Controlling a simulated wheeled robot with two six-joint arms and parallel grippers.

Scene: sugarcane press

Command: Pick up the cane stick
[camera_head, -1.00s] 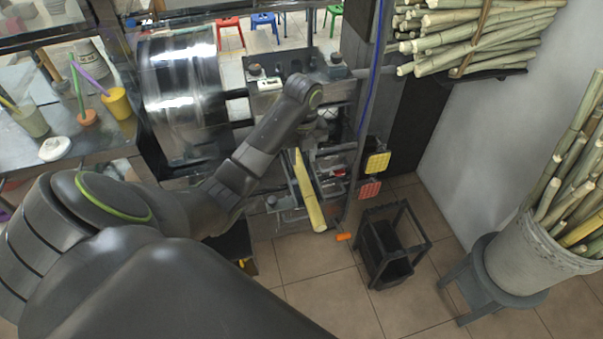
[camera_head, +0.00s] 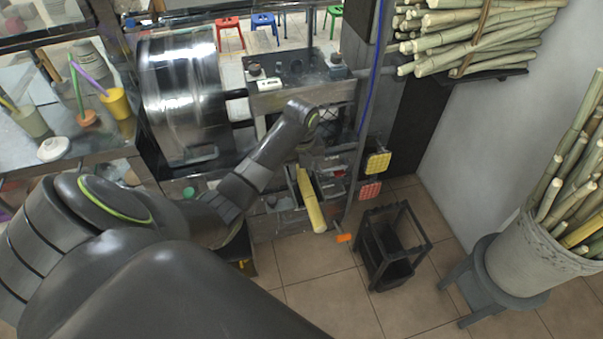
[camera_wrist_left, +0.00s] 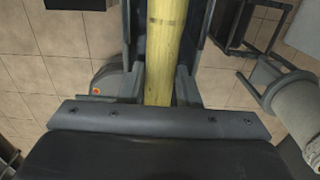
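The cane stick (camera_head: 312,208) is pale yellow and slants in front of the press frame, its lower end toward the floor. Its upper end is hidden behind my left gripper in the head view. My left gripper (camera_head: 306,150) is over that upper end, its fingers barely visible there. In the left wrist view the cane stick (camera_wrist_left: 165,45) runs lengthwise between the two fingers of my left gripper (camera_wrist_left: 165,75). Narrow dark gaps show beside it, so the fingers look open around it. My right gripper is not in view.
The metal press drum (camera_head: 183,95) stands left of my left forearm. A black stand (camera_head: 388,245) is on the floor to the right. A bucket (camera_head: 525,262) of canes sits on a grey stool at far right. A cane rack (camera_head: 485,76) hangs above.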

